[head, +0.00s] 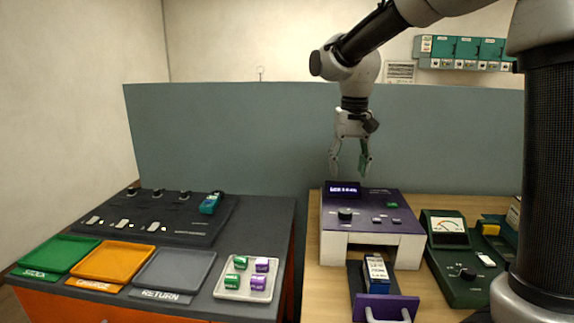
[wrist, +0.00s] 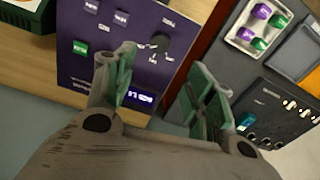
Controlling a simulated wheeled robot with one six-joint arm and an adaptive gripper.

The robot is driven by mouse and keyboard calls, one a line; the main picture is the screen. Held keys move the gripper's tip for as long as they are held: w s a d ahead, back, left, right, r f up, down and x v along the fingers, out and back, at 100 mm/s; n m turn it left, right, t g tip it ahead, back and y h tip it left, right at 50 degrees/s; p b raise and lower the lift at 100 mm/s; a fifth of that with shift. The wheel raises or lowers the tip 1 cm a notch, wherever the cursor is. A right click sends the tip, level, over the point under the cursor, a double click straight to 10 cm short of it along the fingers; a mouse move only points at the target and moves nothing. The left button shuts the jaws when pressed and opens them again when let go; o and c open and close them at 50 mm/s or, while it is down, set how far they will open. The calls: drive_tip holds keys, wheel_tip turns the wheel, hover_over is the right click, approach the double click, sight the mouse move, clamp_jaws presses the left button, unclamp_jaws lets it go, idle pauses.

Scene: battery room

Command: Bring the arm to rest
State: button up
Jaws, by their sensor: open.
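My gripper (head: 350,168) hangs from my arm, pointing down, above the back edge of the purple-topped device (head: 385,208). Its two fingers are spread apart with nothing between them. In the wrist view the gripper (wrist: 160,95) shows its green finger pads apart, with the device's purple panel (wrist: 100,45), its knob and lit display beyond them. The fingers look clear of the device in the head view. The arm is raised and bent, reaching in from the upper right.
A battery (head: 376,271) lies in the device's pulled-out drawer (head: 385,307). A green meter box (head: 455,262) stands right. On the left bench are green (head: 58,252), orange (head: 112,262) and grey (head: 173,268) trays, a white tray of blocks (head: 246,291) and a black panel (head: 150,217). A blue-grey partition (head: 230,140) stands behind.

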drive_tip(key=s+d+t, duration=0.2)
drive_tip(key=s+d, duration=0.5)
drive_tip(key=s, duration=0.5)
drive_tip(key=s+d+t, duration=0.2)
drive_tip(key=s+d, duration=0.6)
drive_tip(key=s, duration=0.4)
drive_tip(key=shift+s+f+n, duration=0.15)
drive_tip(key=shift+n, duration=0.25)
